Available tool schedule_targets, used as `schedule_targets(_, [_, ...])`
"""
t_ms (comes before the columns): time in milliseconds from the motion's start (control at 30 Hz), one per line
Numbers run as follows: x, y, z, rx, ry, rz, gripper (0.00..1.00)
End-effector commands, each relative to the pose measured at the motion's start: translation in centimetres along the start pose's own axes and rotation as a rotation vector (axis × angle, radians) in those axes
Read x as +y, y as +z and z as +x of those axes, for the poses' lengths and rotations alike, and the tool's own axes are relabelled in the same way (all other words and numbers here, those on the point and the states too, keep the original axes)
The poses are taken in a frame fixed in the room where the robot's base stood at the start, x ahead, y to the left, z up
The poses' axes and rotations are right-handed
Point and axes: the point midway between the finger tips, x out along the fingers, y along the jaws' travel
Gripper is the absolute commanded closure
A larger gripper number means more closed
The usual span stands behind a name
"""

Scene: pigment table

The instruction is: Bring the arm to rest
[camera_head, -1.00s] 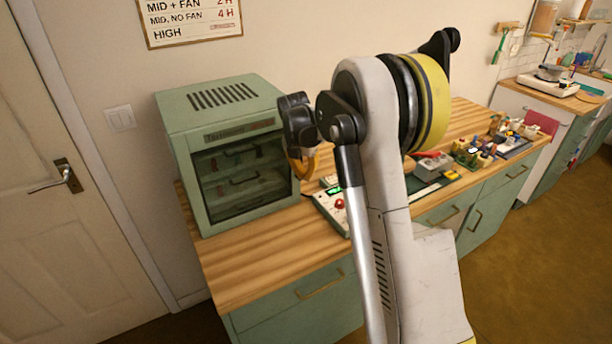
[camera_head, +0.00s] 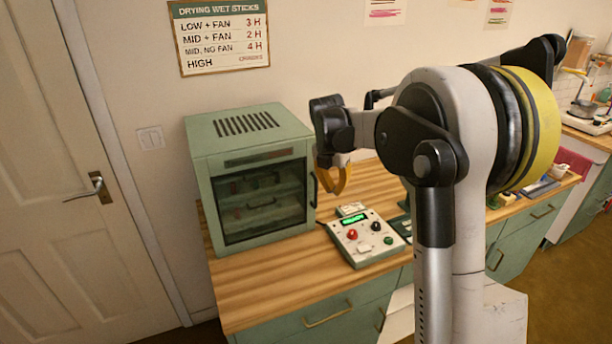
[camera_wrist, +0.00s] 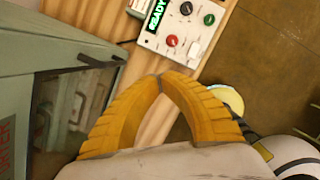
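My gripper (camera_head: 337,190) hangs in the air over the bench, just right of the front of the green drying cabinet. In the wrist view its yellow fingers (camera_wrist: 160,79) meet at the tips, with nothing held between them. My arm is folded, with its raised elbow large at the right of the head view. It hides part of the bench and what lies there.
The green cabinet (camera_head: 250,125) has its glass door shut. A control box (camera_head: 368,250) with knobs and a lit display sits right of it; the wrist view reads "READY" on the display (camera_wrist: 156,14). The wooden bench top (camera_head: 265,285) is clear at the front left.

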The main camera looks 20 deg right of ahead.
Motion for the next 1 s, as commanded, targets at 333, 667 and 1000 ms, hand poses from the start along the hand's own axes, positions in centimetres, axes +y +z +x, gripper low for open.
schedule_targets(333, [-1.0,-3.5,-2.9,-0.017,0.058,0.252,1.00])
schedule_targets(667, [-6.2,-16.2,-7.9,0.067,0.282,1.163,1.00])
schedule_targets(1000, [-12.0,-27.7,-5.5,0.366,0.424,1.995,1.00])
